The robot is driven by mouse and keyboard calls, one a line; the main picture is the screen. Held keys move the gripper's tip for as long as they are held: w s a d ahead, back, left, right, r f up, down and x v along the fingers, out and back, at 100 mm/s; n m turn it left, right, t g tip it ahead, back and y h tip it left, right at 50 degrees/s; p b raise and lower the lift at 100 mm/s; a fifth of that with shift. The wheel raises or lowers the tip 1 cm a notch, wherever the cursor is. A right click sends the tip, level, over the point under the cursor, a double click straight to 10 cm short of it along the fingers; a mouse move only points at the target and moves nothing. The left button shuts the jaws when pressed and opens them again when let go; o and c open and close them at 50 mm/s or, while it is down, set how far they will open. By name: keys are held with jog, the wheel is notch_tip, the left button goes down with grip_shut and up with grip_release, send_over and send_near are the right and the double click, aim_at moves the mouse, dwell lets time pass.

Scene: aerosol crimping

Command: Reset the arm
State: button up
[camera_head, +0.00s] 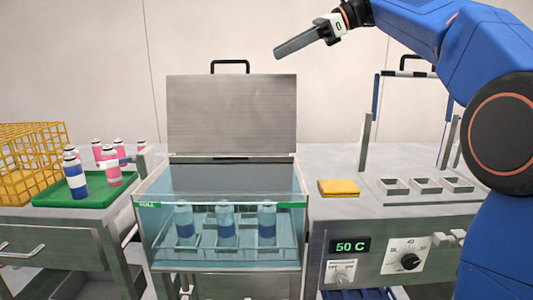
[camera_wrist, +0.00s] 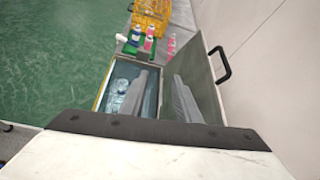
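My gripper (camera_head: 282,51) is raised high at the upper right of the bath, its grey fingers pointing left and slightly down. In the head view the fingers overlap side-on. In the wrist view my gripper (camera_wrist: 168,76) shows two grey fingers with a gap between them and nothing held. The water bath (camera_head: 220,190) stands below with its steel lid (camera_head: 231,115) open upright. Several bottles with blue bands, such as this can (camera_head: 226,226), stand in the water. The bath also shows in the wrist view (camera_wrist: 103,96), partly hidden by the fingers.
A green tray (camera_head: 85,199) at left holds several blue and pink cans, beside a yellow wire basket (camera_head: 30,170). At right are a yellow cloth (camera_head: 338,187), an empty slotted holder (camera_head: 425,186) and a control panel (camera_head: 405,255) reading 50 C. The air around my gripper is clear.

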jog(key=s+d+f+n+t+h, duration=0.1)
jog(key=s+d+f+n+h, duration=0.3)
jog(key=s+d+f, duration=0.4)
jog(key=s+d+f+n+t+h, duration=0.1)
jog(key=s+d+f+n+h, duration=0.3)
jog(key=s+f, duration=1.2)
jog(key=s+d+f+n+t+h, duration=0.1)
jog(key=s+d+f+n+h, duration=0.3)
jog(key=f, duration=2.1)
jog(key=s+d+n, duration=0.4)
jog(key=s+d, duration=0.3)
jog(key=d, duration=0.1)
jog(key=shift+s+f+n+t, duration=0.2)
jog(key=shift+s+n+t, duration=0.1)
jog(key=shift+s+n, duration=0.1)
jog(key=shift+o, duration=0.5)
